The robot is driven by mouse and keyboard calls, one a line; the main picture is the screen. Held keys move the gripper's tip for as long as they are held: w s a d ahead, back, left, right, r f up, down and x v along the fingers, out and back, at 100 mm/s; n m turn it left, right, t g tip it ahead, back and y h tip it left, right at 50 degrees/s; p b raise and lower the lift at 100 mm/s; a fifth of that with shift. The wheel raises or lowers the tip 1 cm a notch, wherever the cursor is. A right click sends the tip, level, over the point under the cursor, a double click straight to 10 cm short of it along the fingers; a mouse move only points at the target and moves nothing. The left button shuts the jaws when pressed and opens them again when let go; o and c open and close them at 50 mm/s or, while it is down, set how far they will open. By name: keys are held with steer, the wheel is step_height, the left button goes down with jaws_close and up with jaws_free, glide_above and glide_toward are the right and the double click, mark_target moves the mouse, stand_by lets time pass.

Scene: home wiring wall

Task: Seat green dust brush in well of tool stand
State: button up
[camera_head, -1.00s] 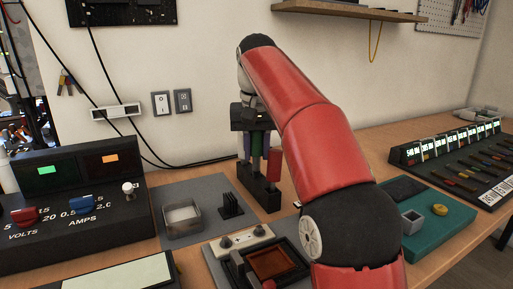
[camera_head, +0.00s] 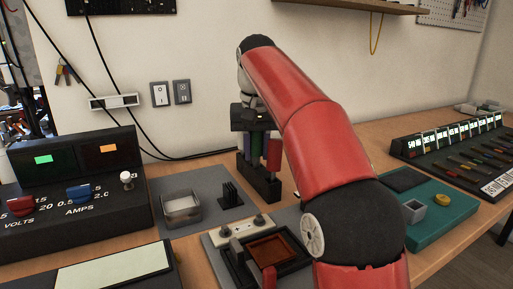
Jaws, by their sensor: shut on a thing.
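The black tool stand (camera_head: 262,188) stands on the bench near the wall, left of my red arm. Several coloured handles rise from it, among them a red one (camera_head: 274,153). My gripper (camera_head: 249,128) is directly above the stand, pointing down and shut on the green dust brush (camera_head: 257,146). The green brush is upright among the other handles, with its lower end at the stand. The handles overlap, so I cannot tell whether it is inside its well.
A grey mat holds a metal tray (camera_head: 181,222) and a black slotted rack (camera_head: 231,194). A power supply (camera_head: 75,190) stands at left. A teal mat (camera_head: 440,235) and a row of lit displays (camera_head: 450,135) are at right. A shelf (camera_head: 350,9) overhangs above.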

steer(key=shift+f+b, duration=0.4)
steer(key=shift+f, duration=0.2)
steer(key=o, duration=1.1)
steer(key=shift+r, duration=0.1)
steer(key=r+p, duration=0.1)
steer(key=r, duration=0.1)
steer(key=r+p, duration=0.2)
steer(key=r, duration=0.1)
steer(key=s+r+p, duration=0.1)
steer(key=r, duration=0.1)
steer(key=shift+r, duration=0.35)
